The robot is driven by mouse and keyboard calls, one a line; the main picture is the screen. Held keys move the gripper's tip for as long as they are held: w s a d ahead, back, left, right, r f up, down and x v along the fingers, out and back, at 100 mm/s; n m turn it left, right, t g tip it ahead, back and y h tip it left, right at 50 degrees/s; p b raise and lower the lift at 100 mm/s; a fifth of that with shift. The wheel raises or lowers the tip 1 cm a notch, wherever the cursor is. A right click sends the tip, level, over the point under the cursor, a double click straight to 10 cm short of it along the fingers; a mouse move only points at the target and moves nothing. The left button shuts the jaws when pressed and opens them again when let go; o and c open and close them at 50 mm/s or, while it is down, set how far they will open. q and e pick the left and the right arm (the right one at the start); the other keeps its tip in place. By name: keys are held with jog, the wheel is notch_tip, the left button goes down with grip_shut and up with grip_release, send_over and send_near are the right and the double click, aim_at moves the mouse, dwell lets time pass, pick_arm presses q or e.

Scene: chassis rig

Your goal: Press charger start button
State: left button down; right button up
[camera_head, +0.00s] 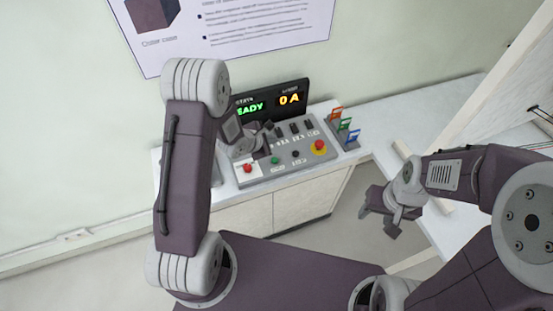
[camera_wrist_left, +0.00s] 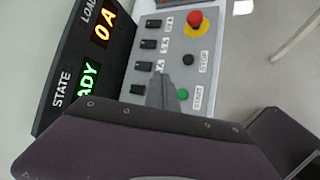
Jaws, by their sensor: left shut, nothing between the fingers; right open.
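The green start button (camera_head: 275,160) is on the grey control panel (camera_head: 262,178). In the left wrist view the green button (camera_wrist_left: 183,94) shows beside the word START. I cannot tell the height of the fingertips above the panel. The display (camera_head: 272,102) reads READY, partly hidden by my arm, and 0 A. My right gripper (camera_head: 384,207) is open and empty, right of the panel's cabinet.
A black STOP button (camera_head: 295,153) and a red mushroom button (camera_head: 319,147) on yellow lie right of the green one. A red knob (camera_head: 248,168) is at the left. Several black switches (camera_head: 294,129) line the back. Coloured tags (camera_head: 344,125) stand at the right.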

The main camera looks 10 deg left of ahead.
aim_at(273, 161)
pick_arm(q)
notch_tip(273, 161, down, 4)
jog(key=b, duration=0.4)
jog(key=shift+s+d+r, duration=0.1)
jog(key=shift+d+r, duration=0.05)
jog(key=shift+r, duration=0.1)
notch_tip(273, 161, down, 4)
jog(key=b, duration=0.5)
jog(key=shift+s+d+f, duration=0.1)
jog(key=shift+d+f, duration=0.05)
jog(key=shift+f, duration=0.45)
pick_arm(e)
notch_tip(273, 161, down, 10)
jog(key=shift+s+d+r, duration=0.2)
jog(key=shift+d+r, duration=0.05)
jog(key=shift+d, duration=0.05)
pick_arm(q)
jog(key=shift+r, duration=0.1)
jog(key=shift+f, duration=0.45)
